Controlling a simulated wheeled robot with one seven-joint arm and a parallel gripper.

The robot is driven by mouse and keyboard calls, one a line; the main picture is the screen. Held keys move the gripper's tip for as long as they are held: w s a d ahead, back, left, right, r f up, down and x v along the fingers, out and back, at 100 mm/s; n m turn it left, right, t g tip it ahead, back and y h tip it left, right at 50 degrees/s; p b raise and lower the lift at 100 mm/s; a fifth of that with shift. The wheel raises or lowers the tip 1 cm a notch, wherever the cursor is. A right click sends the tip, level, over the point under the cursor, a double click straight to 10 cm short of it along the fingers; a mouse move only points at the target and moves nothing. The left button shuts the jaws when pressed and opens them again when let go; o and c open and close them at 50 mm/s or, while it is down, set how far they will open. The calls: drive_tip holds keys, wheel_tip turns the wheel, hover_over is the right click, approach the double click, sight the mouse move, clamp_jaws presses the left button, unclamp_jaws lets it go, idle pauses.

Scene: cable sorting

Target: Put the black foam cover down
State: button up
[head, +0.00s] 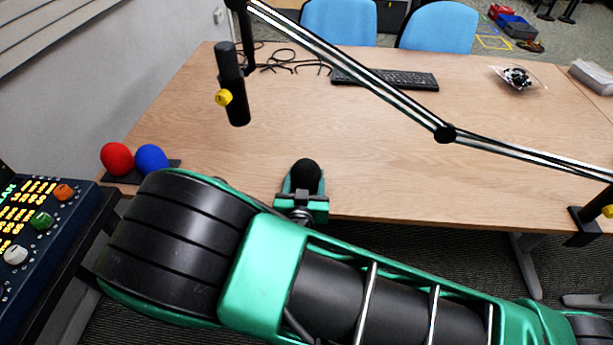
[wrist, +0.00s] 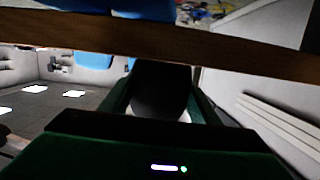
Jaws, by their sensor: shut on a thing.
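The black foam cover (head: 306,174) is round and dark. My gripper (head: 304,186) is shut on it at the front edge of the wooden table (head: 390,150). In the wrist view the foam cover (wrist: 160,92) fills the space between the fingers of my gripper (wrist: 160,100), with the table edge (wrist: 200,42) crossing behind it. I cannot tell whether the cover touches the table.
Red (head: 117,158) and blue (head: 151,158) foam covers sit on a dark base at the table's left. A keyboard (head: 385,79) lies at the back. The middle of the tabletop is clear.

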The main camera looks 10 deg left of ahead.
drive_tip(key=o, duration=1)
drive_tip(key=shift+f, duration=0.1)
drive_tip(key=v, duration=1.2)
